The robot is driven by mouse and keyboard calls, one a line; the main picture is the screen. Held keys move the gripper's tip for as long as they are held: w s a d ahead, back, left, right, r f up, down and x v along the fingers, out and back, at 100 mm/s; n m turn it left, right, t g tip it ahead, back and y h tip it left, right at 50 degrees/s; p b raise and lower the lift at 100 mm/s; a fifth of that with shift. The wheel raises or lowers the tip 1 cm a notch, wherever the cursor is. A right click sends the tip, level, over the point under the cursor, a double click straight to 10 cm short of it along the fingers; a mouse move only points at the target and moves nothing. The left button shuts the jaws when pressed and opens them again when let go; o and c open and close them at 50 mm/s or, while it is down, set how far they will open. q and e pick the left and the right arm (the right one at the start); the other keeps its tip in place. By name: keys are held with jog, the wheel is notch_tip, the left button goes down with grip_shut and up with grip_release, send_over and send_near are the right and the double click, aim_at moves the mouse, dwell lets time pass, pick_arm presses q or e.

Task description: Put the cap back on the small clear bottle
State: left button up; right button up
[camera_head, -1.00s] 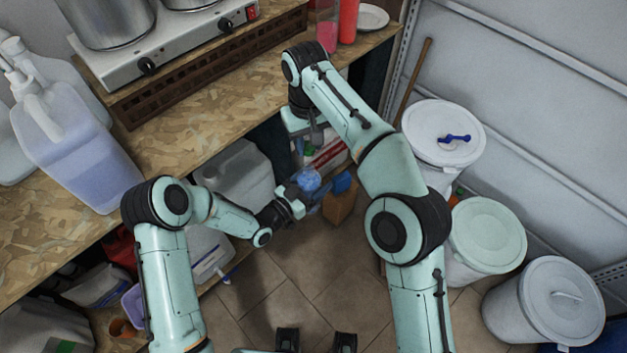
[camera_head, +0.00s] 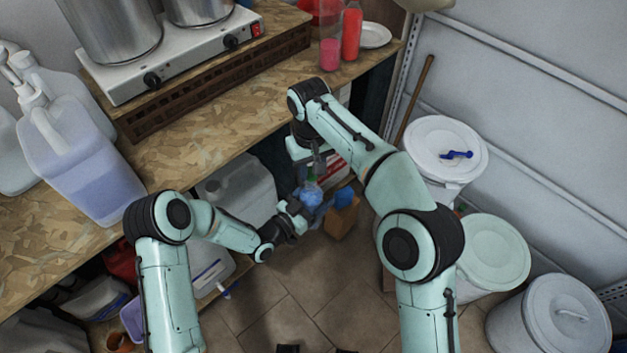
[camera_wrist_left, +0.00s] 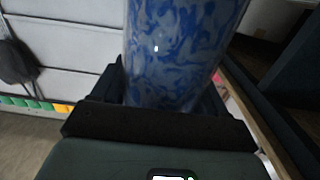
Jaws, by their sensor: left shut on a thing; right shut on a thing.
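The small clear bottle (camera_head: 311,194) looks bluish in the head view. My left gripper (camera_head: 304,213) is shut on it and holds it in front of the shelf opening. In the left wrist view the bottle (camera_wrist_left: 185,50) fills the middle between the dark fingers, its side streaked with blue; its top is out of that frame. My right gripper (camera_head: 314,168) points down just above the bottle. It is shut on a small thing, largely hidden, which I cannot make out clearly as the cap. I cannot tell whether that thing touches the bottle's neck.
The wooden worktop (camera_head: 180,165) overhangs the lower shelf, with a large jug (camera_head: 75,165) on it. A pale canister (camera_head: 240,190) stands behind my left gripper. A brown box (camera_head: 341,222) is right of the bottle. White lidded drums (camera_head: 445,148) stand at right.

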aim_at(311, 172)
jog(key=shift+f, duration=0.1)
jog(key=shift+f, duration=0.85)
jog(key=shift+f, duration=0.55)
